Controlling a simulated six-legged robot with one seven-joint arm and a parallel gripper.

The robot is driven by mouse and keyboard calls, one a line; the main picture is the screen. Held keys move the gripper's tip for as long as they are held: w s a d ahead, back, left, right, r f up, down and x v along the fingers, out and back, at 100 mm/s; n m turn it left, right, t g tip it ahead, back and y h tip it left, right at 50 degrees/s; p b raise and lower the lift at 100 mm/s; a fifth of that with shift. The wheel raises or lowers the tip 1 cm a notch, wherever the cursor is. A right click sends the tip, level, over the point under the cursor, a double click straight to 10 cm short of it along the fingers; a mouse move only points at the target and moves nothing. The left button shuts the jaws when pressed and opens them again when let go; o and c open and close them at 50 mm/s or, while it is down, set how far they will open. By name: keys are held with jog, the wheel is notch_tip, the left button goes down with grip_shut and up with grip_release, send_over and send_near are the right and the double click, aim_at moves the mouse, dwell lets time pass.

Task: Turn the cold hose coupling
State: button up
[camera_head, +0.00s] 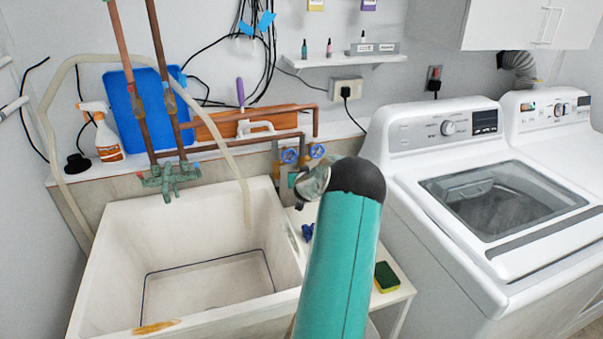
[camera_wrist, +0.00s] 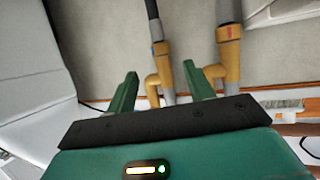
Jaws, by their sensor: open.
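In the wrist view, the cold hose coupling (camera_wrist: 158,72), a brass elbow with a small blue mark on a grey hose, shows between my gripper's two green fingers. My gripper (camera_wrist: 160,70) is open, with a finger on each side of it in the picture. I cannot tell whether either finger touches it. A second brass coupling (camera_wrist: 229,45) with a red mark is to the right, outside the right finger. In the head view, blue valve handles (camera_head: 290,156) show behind my teal arm, which hides the couplings and my gripper's fingers.
A white utility sink (camera_head: 120,270) stands left of my arm, and a washing machine (camera_head: 470,190) stands close on the right. A narrow white stand (camera_head: 392,296) with a sponge (camera_head: 386,277) sits between them. Copper pipes (camera_head: 165,90) run along the wall.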

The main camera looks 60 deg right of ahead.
jog(key=x, duration=0.7)
jog(key=shift+w, duration=0.1)
jog(key=shift+c, duration=0.2)
jog(key=c, duration=0.9)
jog(key=shift+w+f, duration=0.1)
jog(key=shift+c, duration=0.2)
